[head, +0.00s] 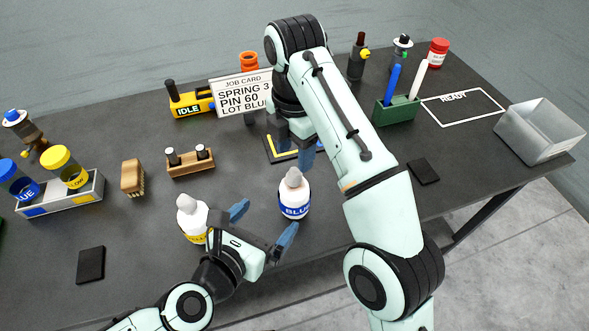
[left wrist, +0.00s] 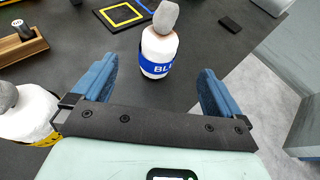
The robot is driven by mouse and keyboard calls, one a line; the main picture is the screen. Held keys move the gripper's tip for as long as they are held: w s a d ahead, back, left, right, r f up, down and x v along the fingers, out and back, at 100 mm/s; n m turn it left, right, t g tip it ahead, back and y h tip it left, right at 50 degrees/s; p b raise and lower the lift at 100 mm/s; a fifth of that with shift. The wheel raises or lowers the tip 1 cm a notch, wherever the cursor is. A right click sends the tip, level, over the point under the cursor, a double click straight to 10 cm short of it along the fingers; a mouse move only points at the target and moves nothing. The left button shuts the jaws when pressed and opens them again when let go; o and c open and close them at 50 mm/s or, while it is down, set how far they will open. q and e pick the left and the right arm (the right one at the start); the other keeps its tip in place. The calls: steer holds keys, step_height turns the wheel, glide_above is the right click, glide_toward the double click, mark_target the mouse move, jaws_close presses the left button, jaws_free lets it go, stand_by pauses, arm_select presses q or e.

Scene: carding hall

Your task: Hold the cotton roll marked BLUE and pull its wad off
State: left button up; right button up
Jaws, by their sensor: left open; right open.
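The cotton roll marked BLUE (head: 294,200) stands upright on the dark table, white with a blue band and a grey wad (head: 293,177) on top. In the left wrist view the roll (left wrist: 157,52) stands ahead, between the lines of my fingers, with its wad (left wrist: 166,16) on it. My left gripper (head: 263,220) is open and empty, its fingers pointing toward the roll. My right gripper (head: 294,146) is open above and behind the roll, pointing down; its fingers are partly hidden by its own arm. A second roll with a yellow band (head: 192,217) stands left of my left gripper.
A job card (head: 240,92) reads SPRING 3, PIN 60, LOT BLU, its end covered by my right arm. A wooden holder (head: 190,164), a brush (head: 132,178) and a tray of jars (head: 62,202) lie left.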

mark_target(294, 188)
steer(key=shift+w+r, duration=0.1)
steer(key=shift+w, duration=0.05)
steer(key=shift+s, duration=0.25)
arm_select(q)
steer(key=x, duration=1.3)
steer(key=shift+d, duration=0.1)
